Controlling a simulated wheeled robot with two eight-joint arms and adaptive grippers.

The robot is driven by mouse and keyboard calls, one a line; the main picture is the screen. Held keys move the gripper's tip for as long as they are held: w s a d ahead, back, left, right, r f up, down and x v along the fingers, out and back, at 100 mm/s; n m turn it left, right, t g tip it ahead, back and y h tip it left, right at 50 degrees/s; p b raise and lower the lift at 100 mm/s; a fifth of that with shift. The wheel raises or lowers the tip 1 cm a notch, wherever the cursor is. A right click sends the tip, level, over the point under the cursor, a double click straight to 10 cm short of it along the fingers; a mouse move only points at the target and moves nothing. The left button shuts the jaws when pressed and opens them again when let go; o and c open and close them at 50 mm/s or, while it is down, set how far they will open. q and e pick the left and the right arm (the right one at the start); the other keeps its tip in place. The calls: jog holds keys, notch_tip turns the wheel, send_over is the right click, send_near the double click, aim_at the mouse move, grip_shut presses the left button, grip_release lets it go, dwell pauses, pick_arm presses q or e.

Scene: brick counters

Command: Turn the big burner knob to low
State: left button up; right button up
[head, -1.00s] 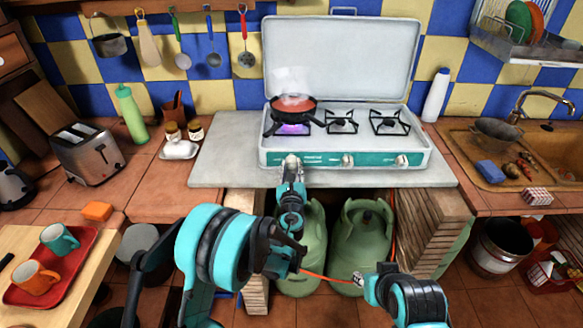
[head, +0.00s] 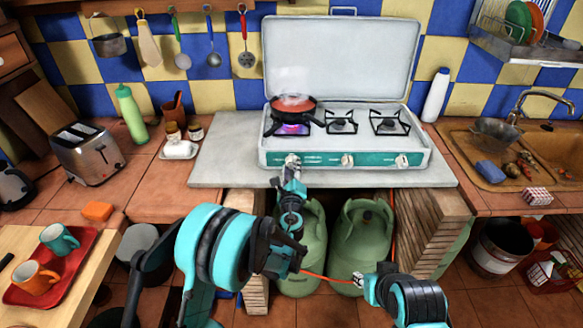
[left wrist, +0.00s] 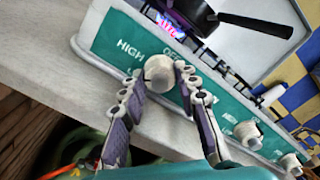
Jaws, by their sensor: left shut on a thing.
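The leftmost burner knob (head: 292,159) is on the teal front panel of the white stove (head: 345,156). It is pale and round in the left wrist view (left wrist: 159,72), with HIGH and part of OFF readable beside it; the lettering under it is mostly hidden. My left gripper (head: 292,168) is at this knob, its two fingertips shut on either side of it (left wrist: 160,76). The burner behind glows purple-pink under a black pan (head: 293,109) of red food. My right gripper (head: 362,284) is low at the front, away from the stove; its jaws are unclear.
Two other knobs, the middle one (head: 347,160) and the right one (head: 401,160), are on the same panel. Green gas bottles (head: 360,235) stand under the counter (head: 225,160). The bare counter strip before the stove is clear.

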pick_arm(q)
jog(key=n, duration=0.6)
jog(key=shift+n, duration=0.4)
dwell(0.3)
jog(key=o, duration=1.2)
jog(key=shift+c, duration=0.2)
